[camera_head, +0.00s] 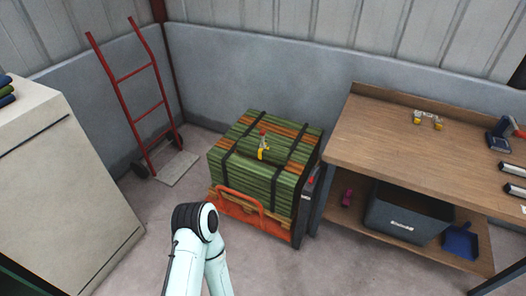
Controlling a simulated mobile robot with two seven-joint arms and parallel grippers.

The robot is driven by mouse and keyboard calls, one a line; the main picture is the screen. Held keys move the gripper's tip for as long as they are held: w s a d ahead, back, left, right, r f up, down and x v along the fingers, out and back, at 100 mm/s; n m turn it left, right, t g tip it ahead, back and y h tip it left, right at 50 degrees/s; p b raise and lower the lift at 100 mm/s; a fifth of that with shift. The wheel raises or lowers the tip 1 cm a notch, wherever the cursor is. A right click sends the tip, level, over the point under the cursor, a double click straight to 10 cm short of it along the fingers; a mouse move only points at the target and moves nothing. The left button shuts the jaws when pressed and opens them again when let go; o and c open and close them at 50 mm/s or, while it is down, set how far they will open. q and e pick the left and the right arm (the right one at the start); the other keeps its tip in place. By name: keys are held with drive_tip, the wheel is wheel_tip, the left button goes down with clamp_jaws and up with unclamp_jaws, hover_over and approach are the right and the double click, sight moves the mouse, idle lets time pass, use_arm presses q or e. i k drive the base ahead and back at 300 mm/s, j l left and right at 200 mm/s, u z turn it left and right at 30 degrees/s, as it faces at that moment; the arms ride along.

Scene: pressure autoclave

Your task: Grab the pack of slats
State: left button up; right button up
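The pack of slats (240,181) is a block of green slats with some orange-brown ones, bound by dark straps. It sits in the middle of the view on an orange wheeled-looking base (240,216) with an orange bar in front. A raised green bundle with a small yellow and red fitting (263,150) lies on its top. One of my arms rises from the bottom edge, just in front of the pack's lower left; only pale links and a dark joint show. Neither gripper can be made out.
A wooden workbench (400,150) stands close on the right, with tools on top and a grey bin (405,218) and blue dustpan (460,241) below. A red hand truck (131,77) leans at the back left wall. A beige cabinet (60,180) stands left. Floor between is clear.

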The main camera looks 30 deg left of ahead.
sight(278, 156)
drive_tip(key=i+j+u, duration=0.15)
drive_tip(key=j, duration=0.25)
drive_tip(key=i+j+u, duration=0.15)
drive_tip(key=j, duration=0.25)
drive_tip(key=i+j+u, duration=0.15)
drive_tip(key=i+j, duration=0.1)
drive_tip(key=j, duration=0.1)
